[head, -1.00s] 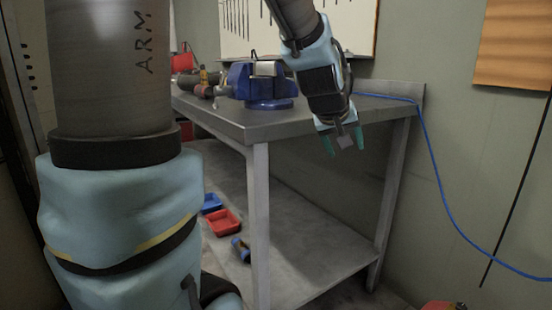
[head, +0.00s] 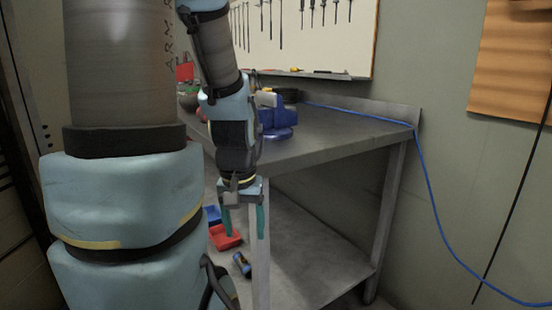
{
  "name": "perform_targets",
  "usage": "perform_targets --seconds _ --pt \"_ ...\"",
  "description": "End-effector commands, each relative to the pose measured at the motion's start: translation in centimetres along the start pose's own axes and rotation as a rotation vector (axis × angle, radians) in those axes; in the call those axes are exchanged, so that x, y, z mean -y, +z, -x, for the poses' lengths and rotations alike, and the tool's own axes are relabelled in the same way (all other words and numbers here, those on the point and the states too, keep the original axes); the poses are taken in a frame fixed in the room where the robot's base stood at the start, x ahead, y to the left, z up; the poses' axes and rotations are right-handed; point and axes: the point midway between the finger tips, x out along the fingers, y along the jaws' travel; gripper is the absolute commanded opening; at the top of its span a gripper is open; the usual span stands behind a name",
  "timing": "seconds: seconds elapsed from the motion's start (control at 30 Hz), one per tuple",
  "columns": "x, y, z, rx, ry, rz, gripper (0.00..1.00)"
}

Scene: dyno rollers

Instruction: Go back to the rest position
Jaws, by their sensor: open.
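My gripper (head: 244,218) is in the head view, left of the middle, with its fingers pointing down. The two teal fingers are apart and nothing shows between them except the table leg behind. It hangs in front of the near corner of the metal workbench (head: 340,138), below the level of its top. My forearm and wrist hide part of the bench's left side.
A blue vise (head: 275,124) stands on the bench, partly hidden by my arm. Red (head: 226,238) and blue (head: 213,215) bins and a small bottle-like object (head: 242,264) lie on the lower shelf. A blue cable (head: 432,190) runs along the wall. The right bench top is clear.

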Motion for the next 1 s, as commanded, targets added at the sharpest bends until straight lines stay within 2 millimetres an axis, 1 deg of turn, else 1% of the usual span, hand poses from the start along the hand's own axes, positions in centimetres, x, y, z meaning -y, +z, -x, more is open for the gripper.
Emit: perform_targets --seconds 0.03,0.1,0.3,0.4,0.5,0.6,1.0 --pt "0.0 -0.5 3.2 -0.001 0.000 0.000 0.72" --pt "0.0 -0.8 5.5 -0.001 0.000 0.000 0.72" --pt "-0.1 -1.6 11.3 -0.001 0.000 0.000 0.72" --pt "-0.1 -1.9 13.3 -0.001 0.000 0.000 0.72" --pt "-0.1 -2.1 14.6 -0.001 0.000 0.000 0.72" --pt "-0.1 -2.1 15.2 -0.001 0.000 0.000 0.72" --pt "-0.1 -2.1 15.1 -0.002 0.000 0.000 0.72"
